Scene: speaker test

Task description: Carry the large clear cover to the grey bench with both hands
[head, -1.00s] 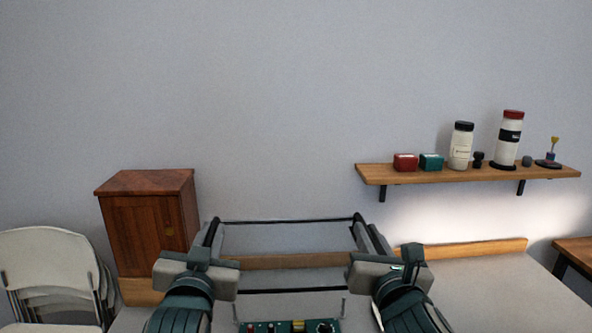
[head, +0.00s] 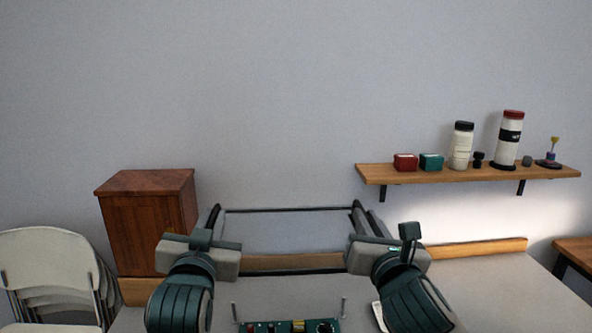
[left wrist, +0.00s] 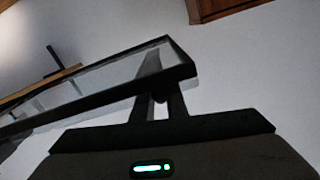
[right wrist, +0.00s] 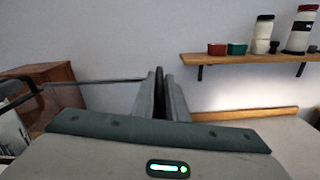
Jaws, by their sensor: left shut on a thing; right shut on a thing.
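The large clear cover (head: 288,238), see-through with thin black edges, is held between my two grippers in the head view. My left gripper (head: 207,236) is shut on its left side, and my right gripper (head: 364,236) is shut on its right side. In the left wrist view the cover's black-edged corner (left wrist: 182,72) lies at the fingers. In the right wrist view a thin dark edge of the cover (right wrist: 110,81) runs to the fingers. The grey bench (head: 485,285) spreads below and to the right. My gripper bodies partly hide the cover's sides.
A circuit board (head: 295,326) with upright posts lies at the bottom centre. A wooden cabinet (head: 150,225) and folded white chairs (head: 45,265) stand left. A wall shelf (head: 470,173) with bottles and small boxes is at right. The bench's right part looks clear.

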